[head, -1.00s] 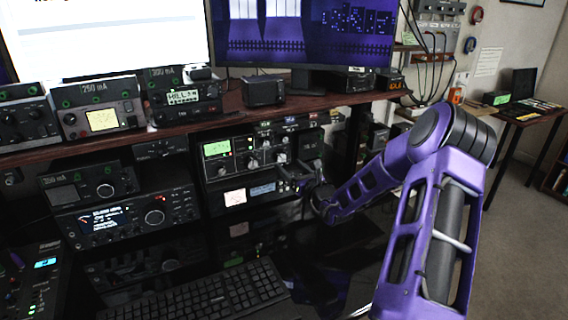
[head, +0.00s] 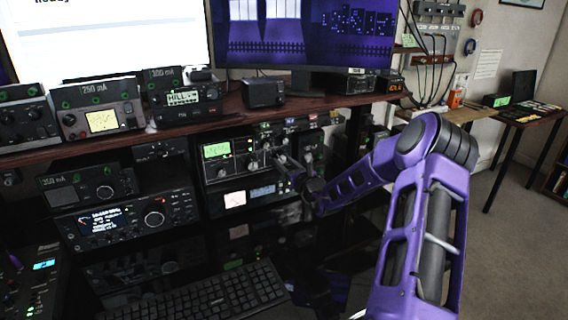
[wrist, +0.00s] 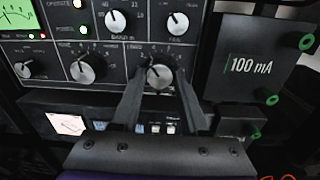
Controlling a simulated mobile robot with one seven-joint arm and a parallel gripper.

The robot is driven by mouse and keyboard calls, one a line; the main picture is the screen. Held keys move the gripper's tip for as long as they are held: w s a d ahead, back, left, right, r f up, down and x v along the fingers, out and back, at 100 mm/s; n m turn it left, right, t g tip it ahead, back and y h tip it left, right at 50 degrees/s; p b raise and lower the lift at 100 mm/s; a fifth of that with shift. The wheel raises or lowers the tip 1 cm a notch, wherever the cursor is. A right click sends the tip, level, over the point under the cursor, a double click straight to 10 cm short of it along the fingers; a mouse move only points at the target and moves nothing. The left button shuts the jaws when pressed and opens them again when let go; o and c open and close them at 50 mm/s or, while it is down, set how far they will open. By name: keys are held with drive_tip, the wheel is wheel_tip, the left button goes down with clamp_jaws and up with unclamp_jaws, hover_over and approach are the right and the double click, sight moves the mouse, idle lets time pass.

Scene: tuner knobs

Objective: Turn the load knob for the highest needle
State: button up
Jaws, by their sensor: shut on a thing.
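The tuner (head: 240,155) is a dark-faced unit on the shelf under the desk top, with a green-lit meter (head: 216,150) at its upper left and several knobs. In the wrist view the meter (wrist: 16,14) is cut off by the left edge, and its needle reading is not legible. My gripper (head: 284,163) reaches the tuner's lower right. In the wrist view its two fingers stand on either side of a black knob with a pale cap (wrist: 159,75) and are shut on it. That this knob is the load knob cannot be read from its label.
Other knobs sit close to the left (wrist: 88,68) and above (wrist: 177,23). A panel marked 100 mA (wrist: 250,65) is at the right. A keyboard (head: 205,295) lies below the shelf. Monitors stand above.

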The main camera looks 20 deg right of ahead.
clamp_jaws()
drive_tip(key=shift+r+p, duration=0.1)
drive_tip(key=shift+p, duration=0.25)
drive_tip(key=shift+m+p, duration=0.95)
drive_tip(key=shift+m, duration=0.15)
drive_tip(key=shift+a+m+p, duration=0.1)
drive_tip(key=shift+m+p, duration=1.4)
drive_tip(key=shift+m, duration=0.3)
drive_tip(key=shift+f, duration=0.2)
drive_tip(key=o, duration=1)
unclamp_jaws()
drive_tip(key=shift+o, duration=0.2)
drive_tip(key=shift+r, duration=0.1)
